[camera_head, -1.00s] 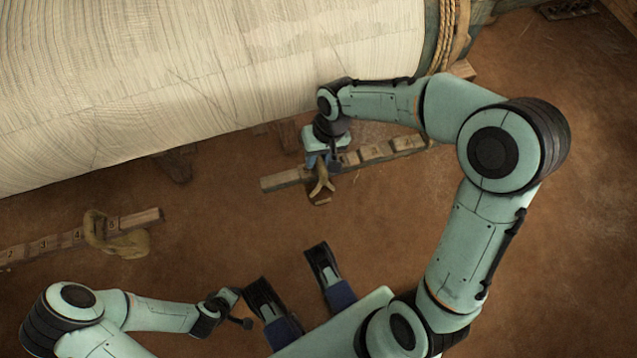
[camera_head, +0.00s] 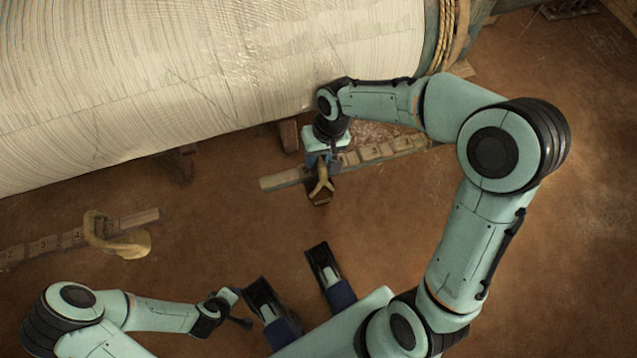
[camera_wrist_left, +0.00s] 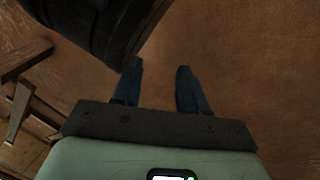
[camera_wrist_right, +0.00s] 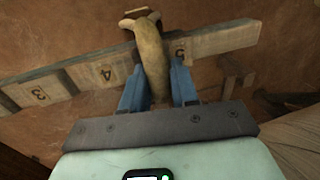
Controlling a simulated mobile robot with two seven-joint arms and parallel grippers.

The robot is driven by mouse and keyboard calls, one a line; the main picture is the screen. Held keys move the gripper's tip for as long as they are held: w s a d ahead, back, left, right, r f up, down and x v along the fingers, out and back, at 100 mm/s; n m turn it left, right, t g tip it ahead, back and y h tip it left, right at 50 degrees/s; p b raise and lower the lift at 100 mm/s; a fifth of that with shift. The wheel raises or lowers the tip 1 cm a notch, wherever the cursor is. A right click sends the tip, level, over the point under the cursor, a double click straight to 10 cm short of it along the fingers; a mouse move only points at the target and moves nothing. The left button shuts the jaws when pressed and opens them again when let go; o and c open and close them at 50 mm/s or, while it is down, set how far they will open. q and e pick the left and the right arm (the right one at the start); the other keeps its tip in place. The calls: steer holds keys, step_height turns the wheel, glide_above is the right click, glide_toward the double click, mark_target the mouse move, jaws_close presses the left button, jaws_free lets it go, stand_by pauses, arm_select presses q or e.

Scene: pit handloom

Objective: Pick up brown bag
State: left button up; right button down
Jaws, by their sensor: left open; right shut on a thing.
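My right gripper (camera_head: 325,162) is shut on the brown bag (camera_head: 321,192), at the left part of the right wooden rail. The bag has a tan neck and a darker brown lower part. In the right wrist view, the tan neck (camera_wrist_right: 150,55) sits between the blue fingers, in front of the numbered rail; the darker part is mostly hidden behind it. I cannot tell whether the bag still touches the rail or floor. My left gripper (camera_wrist_left: 156,88) is open and empty over the floor, far from the bag; its fingers are hard to make out in the head view.
A second, tan bag (camera_head: 132,243) hangs over a numbered rail (camera_head: 50,244) at the left. The right rail (camera_head: 375,153) extends beyond my right gripper. A large pale warp roll (camera_head: 200,80) fills the back. Brown floor (camera_head: 220,215) between the rails is clear.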

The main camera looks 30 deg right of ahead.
stand_by(0.3)
steer(key=shift+w+r, duration=0.1)
steer(key=shift+r, duration=0.05)
steer(key=shift+r+p, duration=0.8)
steer(key=shift+r, duration=1)
arm_select(q)
steer(key=shift+w+d+r+t, duration=0.15)
steer(key=shift+w+r+t, duration=0.25)
steer(key=shift+w+r, duration=0.8)
arm_select(e)
steer(key=s+a, duration=0.4)
steer(key=s, duration=1.3)
steer(key=shift+s+f, duration=0.15)
steer(key=shift+s, duration=0.15)
steer(key=shift+a, duration=0.1)
